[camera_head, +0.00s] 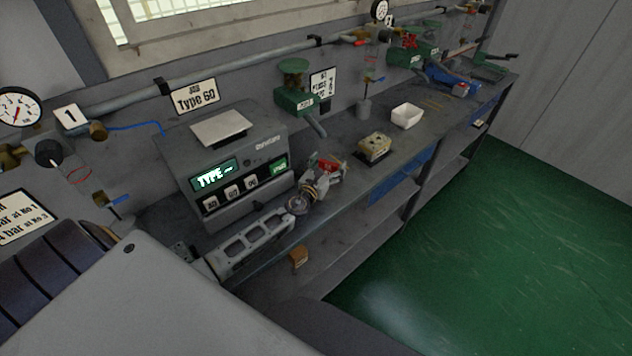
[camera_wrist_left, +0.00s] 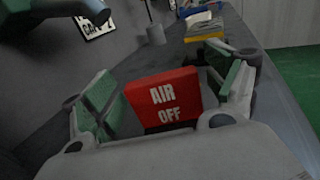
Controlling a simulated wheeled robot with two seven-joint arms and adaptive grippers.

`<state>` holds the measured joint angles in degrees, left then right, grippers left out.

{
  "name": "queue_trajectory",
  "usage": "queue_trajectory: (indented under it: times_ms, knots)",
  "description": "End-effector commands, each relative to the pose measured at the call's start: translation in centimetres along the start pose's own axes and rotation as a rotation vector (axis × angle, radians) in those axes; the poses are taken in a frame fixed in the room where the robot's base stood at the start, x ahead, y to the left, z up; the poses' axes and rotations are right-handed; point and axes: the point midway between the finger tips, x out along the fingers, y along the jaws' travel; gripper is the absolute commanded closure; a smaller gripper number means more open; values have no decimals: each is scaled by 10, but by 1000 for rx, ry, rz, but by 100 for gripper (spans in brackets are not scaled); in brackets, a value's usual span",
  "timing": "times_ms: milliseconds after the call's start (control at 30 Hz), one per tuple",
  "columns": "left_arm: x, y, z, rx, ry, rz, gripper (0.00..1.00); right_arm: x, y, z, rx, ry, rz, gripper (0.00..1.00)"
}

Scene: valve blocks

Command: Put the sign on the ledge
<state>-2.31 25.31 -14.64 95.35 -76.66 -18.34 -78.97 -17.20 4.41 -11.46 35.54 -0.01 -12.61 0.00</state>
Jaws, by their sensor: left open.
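The red sign (camera_wrist_left: 165,97) with white letters AIR OFF stands upright between the fingers of my left gripper (camera_wrist_left: 168,85) in the left wrist view. The green-padded fingers are spread wide, one on each side, with a visible gap at the left. In the head view the red sign (camera_head: 329,165) shows small, partly hidden by my left gripper (camera_head: 325,176), over the bench near its front edge. A pale window ledge (camera_head: 255,45) runs along the wall at the top, above the pipe; I cannot tell if it is the task's ledge. My right gripper is not in view.
A grey device with a lit green display (camera_head: 214,176) stands left of the gripper. A green valve (camera_head: 297,100) and a pipe (camera_head: 250,68) lie along the wall.

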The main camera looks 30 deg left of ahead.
Motion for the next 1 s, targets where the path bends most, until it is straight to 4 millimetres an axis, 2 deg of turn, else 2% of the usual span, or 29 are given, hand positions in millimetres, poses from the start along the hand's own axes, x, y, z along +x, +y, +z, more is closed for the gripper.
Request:
queue_trajectory:
  times_ms: [1000]
  knots:
    - [-85, 0, -2, 1, 1, -1, 14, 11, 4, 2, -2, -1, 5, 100]
